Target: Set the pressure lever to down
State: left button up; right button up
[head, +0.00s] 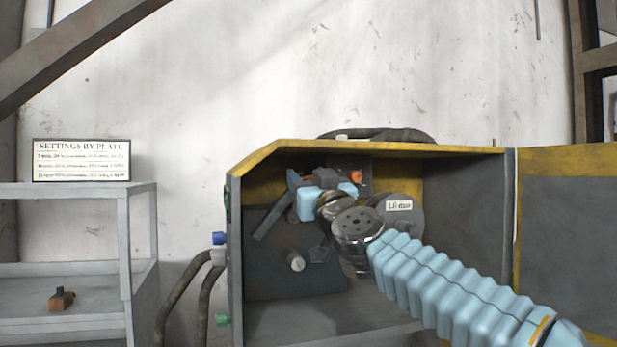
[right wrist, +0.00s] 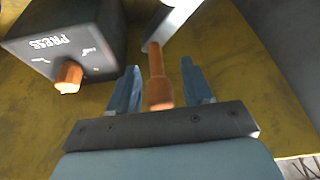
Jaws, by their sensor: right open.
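In the right wrist view, an orange handle (right wrist: 161,85) on a grey metal bar (right wrist: 165,28) stands between the two blue fingers of my right gripper (right wrist: 160,84). The fingers are apart, with visible gaps at both sides of the handle. A dark box marked PRESS (right wrist: 62,42) with an orange knob (right wrist: 68,77) is to the left of the fingers. In the head view, my right gripper (head: 327,192) is inside the cabinet, between a slanted grey bar (head: 270,216) and an orange knob (head: 356,176). The gripper hides much of the handle there. My left gripper is out of view.
The yellow-edged cabinet (head: 370,147) is open at the front, with its door (head: 567,215) swung right. A round drum with a label (head: 399,205) sits behind my arm. A grey shelf (head: 75,190) with a settings sign (head: 82,160) and hoses (head: 180,300) are left.

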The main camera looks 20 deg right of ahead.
jog(key=shift+c, duration=0.3)
grip_shut()
jog(key=d+f+m+g+h+b, duration=0.1)
jog(key=d+f+m+h+b, duration=0.2)
jog(key=f+m, duration=0.7)
jog(key=d+m+h, duration=0.2)
jog(key=m+h, duration=0.2)
jog(key=shift+w+d+f+m, duration=0.15)
jog(key=shift+d+f+m, duration=0.05)
jog(key=shift+f+m, duration=0.1)
jog(key=shift+f, duration=0.15)
jog(key=shift+o, duration=0.3)
grip_release()
